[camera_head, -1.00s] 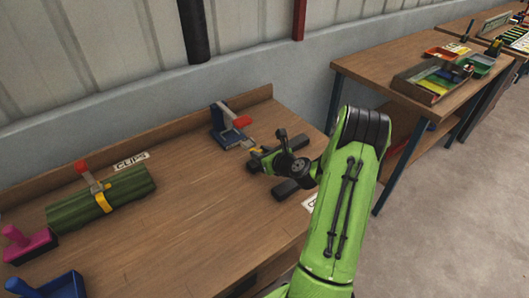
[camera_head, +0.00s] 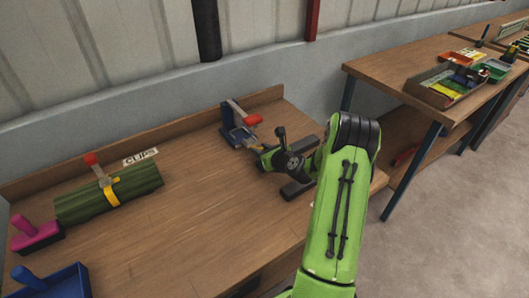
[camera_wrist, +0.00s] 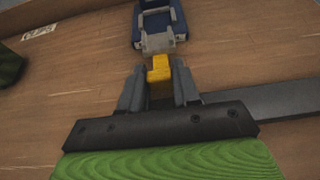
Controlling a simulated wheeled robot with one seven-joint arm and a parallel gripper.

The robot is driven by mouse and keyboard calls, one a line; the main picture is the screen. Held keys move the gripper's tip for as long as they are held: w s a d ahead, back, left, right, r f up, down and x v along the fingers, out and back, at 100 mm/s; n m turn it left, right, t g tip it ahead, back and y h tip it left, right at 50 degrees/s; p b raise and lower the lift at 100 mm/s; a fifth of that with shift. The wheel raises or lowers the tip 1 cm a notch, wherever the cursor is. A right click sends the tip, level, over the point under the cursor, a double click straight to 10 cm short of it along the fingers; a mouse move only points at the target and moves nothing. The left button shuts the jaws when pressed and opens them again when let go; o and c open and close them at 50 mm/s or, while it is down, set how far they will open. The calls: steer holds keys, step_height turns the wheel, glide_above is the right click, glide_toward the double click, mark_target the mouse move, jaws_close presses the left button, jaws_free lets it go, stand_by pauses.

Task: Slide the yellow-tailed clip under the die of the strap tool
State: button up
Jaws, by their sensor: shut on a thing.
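The strap tool (camera_head: 236,130) stands at the back right of the near bench, with a blue base, a grey lever and a red handle end. In the wrist view the strap tool (camera_wrist: 160,24) is straight ahead. My gripper (camera_head: 262,154) is just in front of it. In the wrist view my gripper (camera_wrist: 160,88) is shut on the yellow tail of the clip (camera_wrist: 160,70). A light grey piece, apparently the clip's front, lies ahead of the tail at the tool's near edge. I cannot tell whether it is under the die.
A green bundle (camera_head: 88,204) with a yellow band and red-ended lever lies left, by the CLIPS label (camera_head: 140,156). The bench middle is clear. Another bench (camera_head: 410,88) stands right.

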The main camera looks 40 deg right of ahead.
mark_target(250, 141)
steer(key=shift+w+d+f, duration=0.1)
steer(key=shift+w+f, duration=0.05)
steer(key=shift+w, duration=1.05)
steer(key=shift+w+d+f, duration=0.1)
steer(key=shift+w+f, duration=0.05)
steer(key=shift+w, duration=1.05)
steer(key=shift+w+p, duration=0.6)
steer(key=shift+w, duration=0.95)
steer(key=o, duration=1.1)
steer(key=shift+s, duration=0.1)
steer(key=p+v, duration=0.2)
steer(key=v, duration=1.3)
steer(key=shift+s+r, duration=0.15)
steer(key=shift+s, duration=0.05)
